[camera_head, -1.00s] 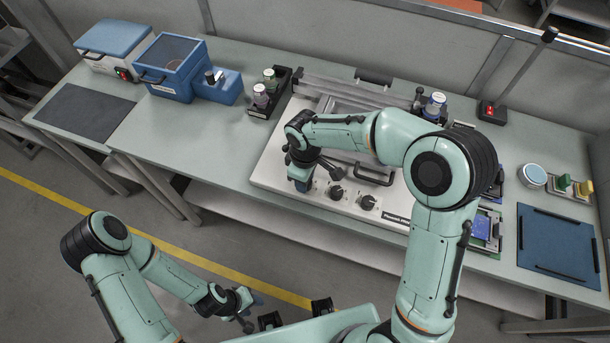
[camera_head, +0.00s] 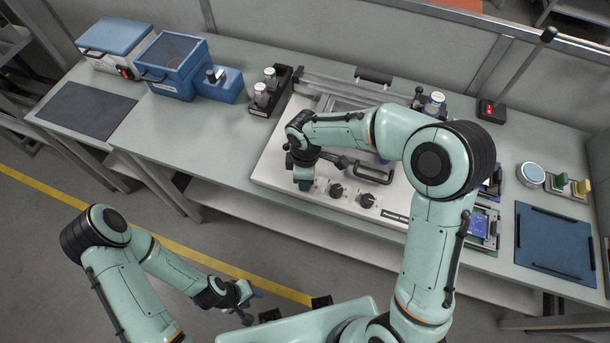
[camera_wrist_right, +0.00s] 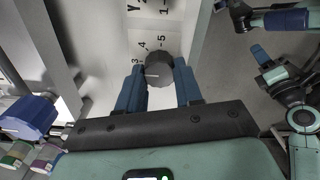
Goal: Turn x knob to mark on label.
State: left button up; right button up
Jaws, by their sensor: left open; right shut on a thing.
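My right gripper (camera_wrist_right: 158,88) is closed around a dark round knob (camera_wrist_right: 158,70) on the white panel, one blue finger on each side of it. A white pointer line shows on the knob. Printed numbers (camera_wrist_right: 150,44), seemingly 3, 4 and 5, sit around its rim; the letter Y is printed by another scale. In the head view my right gripper (camera_head: 304,184) is at the front left of the white machine (camera_head: 275,165), and it hides the held knob. My left gripper (camera_head: 250,294) is open and empty over the floor in front of the table.
Two more black knobs (camera_head: 336,189) (camera_head: 367,200) stand close to the right of my right gripper. A black handle (camera_head: 374,177) lies behind them. A black rack with bottles (camera_head: 268,92) and a blue box (camera_head: 172,66) are to the left. The table's left middle is clear.

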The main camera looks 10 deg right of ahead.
jog(key=o, duration=1)
jog(key=shift+o, duration=0.2)
pick_arm(q)
jog(key=shift+w+r+p, duration=0.6)
jog(key=shift+w+r, duration=0.15)
jog(key=shift+r, duration=0.1)
pick_arm(e)
notch_tip(320, 180, up, 14)
jog(key=shift+f, duration=0.25)
